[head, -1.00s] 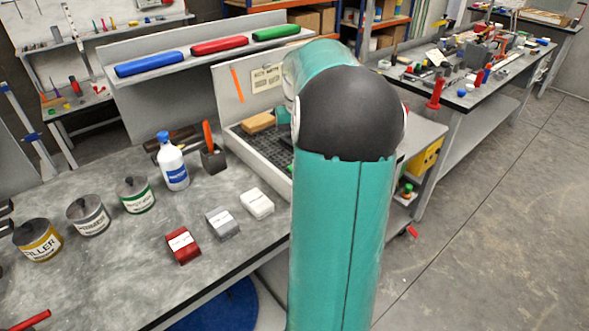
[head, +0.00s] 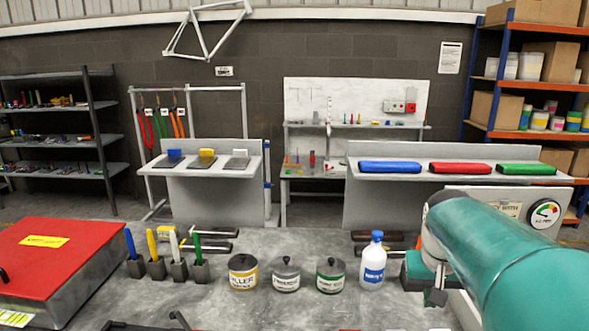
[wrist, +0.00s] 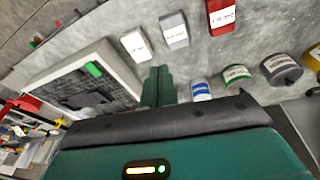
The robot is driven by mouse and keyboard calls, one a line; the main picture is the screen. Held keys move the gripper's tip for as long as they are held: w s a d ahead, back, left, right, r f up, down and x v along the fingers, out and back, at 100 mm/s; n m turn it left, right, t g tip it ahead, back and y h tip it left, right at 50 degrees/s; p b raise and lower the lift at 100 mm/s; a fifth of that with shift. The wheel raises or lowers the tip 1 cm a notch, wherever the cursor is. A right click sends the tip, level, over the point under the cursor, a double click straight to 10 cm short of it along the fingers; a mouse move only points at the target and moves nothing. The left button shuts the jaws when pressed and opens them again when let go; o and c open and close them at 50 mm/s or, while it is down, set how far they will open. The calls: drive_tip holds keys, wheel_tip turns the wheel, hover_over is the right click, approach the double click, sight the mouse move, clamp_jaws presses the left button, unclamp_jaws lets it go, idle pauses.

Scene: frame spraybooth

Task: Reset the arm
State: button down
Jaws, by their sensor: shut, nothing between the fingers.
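My gripper (wrist: 157,86) shows in the wrist view as two dark green fingers pressed together, with nothing between them. It points over the grey bench, below the white block (wrist: 135,45) and the grey block (wrist: 175,30) in the picture. The red block (wrist: 221,16) lies farther right. In the head view my green arm reaches in from the lower right, and I cannot make out the fingertips clearly there. The arm hides part of the bench's right end.
On the bench (head: 320,245) stand a white bottle (head: 373,265), cans with yellow (head: 243,273), grey (head: 286,275) and green (head: 330,275) labels, and upright coloured tools (head: 165,255). A red-lidded box (head: 60,255) is at left. A dark-grid tray (wrist: 70,92) shows in the wrist view.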

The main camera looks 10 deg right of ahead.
drive_tip(key=s+a+f+n+t+y, duration=0.1)
drive_tip(key=s+a+n+t, duration=0.1)
drive_tip(key=s+a, duration=0.3)
drive_tip(key=s+a+f+n+t, duration=0.1)
drive_tip(key=s+a, duration=0.4)
drive_tip(key=a, duration=0.8)
drive_tip(key=shift+a+n+t+y, duration=0.2)
drive_tip(key=shift+n+t+y, duration=0.2)
drive_tip(key=shift+n, duration=0.4)
drive_tip(key=shift+s+d, duration=0.1)
drive_tip(key=shift+d, duration=0.05)
